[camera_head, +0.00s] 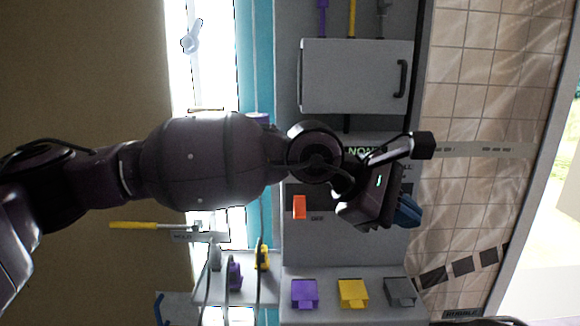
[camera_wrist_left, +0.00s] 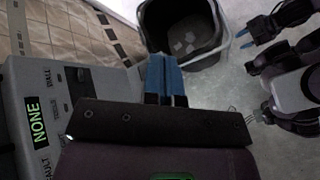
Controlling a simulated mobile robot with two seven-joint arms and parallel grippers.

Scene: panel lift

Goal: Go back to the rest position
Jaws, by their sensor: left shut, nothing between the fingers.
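My left arm comes in from the left in the head view and crosses in front of a grey panel (camera_head: 345,250). My left gripper (camera_head: 407,212) is in front of the panel's right part, its blue fingers pointing down and right. In the left wrist view its blue fingers (camera_wrist_left: 166,78) are together, with nothing between them. My right gripper (camera_wrist_left: 247,52) shows at the upper right of the left wrist view, its two blue-tipped fingers apart and nothing seen between them. The arm hides part of the panel.
The panel has a closed grey door (camera_head: 350,76), an orange switch (camera_head: 299,207), and purple (camera_head: 305,293), yellow (camera_head: 352,293) and grey (camera_head: 400,291) blocks below. A yellow-handled lever (camera_head: 135,226) is at left. A dark bin (camera_wrist_left: 190,50) stands on the floor near the left gripper's view.

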